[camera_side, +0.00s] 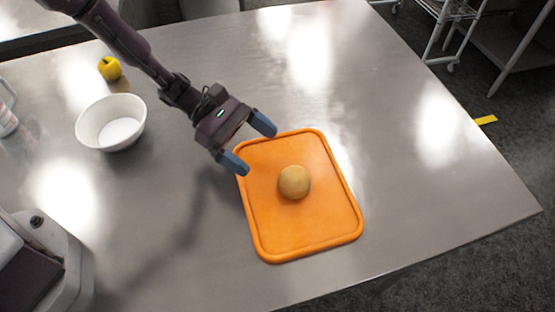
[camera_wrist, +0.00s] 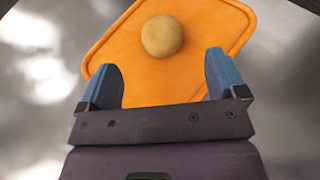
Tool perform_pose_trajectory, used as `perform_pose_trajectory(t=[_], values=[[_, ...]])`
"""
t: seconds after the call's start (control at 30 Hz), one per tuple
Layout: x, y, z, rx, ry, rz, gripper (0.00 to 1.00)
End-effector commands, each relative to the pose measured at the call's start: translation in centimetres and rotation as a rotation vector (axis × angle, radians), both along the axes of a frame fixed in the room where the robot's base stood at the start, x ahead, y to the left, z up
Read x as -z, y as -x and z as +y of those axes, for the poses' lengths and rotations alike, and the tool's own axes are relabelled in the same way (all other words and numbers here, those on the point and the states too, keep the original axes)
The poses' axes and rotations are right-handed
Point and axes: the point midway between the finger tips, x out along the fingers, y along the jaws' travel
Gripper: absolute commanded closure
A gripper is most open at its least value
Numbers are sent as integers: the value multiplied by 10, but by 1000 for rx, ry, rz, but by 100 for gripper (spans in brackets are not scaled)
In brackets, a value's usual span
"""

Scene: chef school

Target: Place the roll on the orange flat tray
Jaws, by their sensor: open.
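The round, tan roll (camera_side: 294,182) lies on the orange flat tray (camera_side: 285,244), near its middle. My gripper (camera_side: 249,148) is open and empty, above the tray's upper left corner, with its blue fingers spread wide. The roll is beyond the fingertips and apart from them. In the wrist view, the roll (camera_wrist: 162,36) sits on the tray (camera_wrist: 120,52) ahead of the gap between the fingers of my gripper (camera_wrist: 162,72).
A white bowl (camera_side: 111,123) and a yellow fruit (camera_side: 110,68) stand at the left on the steel table (camera_side: 420,190). A grey appliance (camera_side: 45,265) is at the lower left. The table right of the tray is clear.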

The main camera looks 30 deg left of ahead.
Motion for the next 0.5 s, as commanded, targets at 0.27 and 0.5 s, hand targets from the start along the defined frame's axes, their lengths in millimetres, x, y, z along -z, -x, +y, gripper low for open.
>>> perform_pose_trajectory(t=[0.27, 0.5], values=[[-10, 0, 23, 0, 0, 0, 10], [-12, 0, 24, 7, -3, -8, 10]])
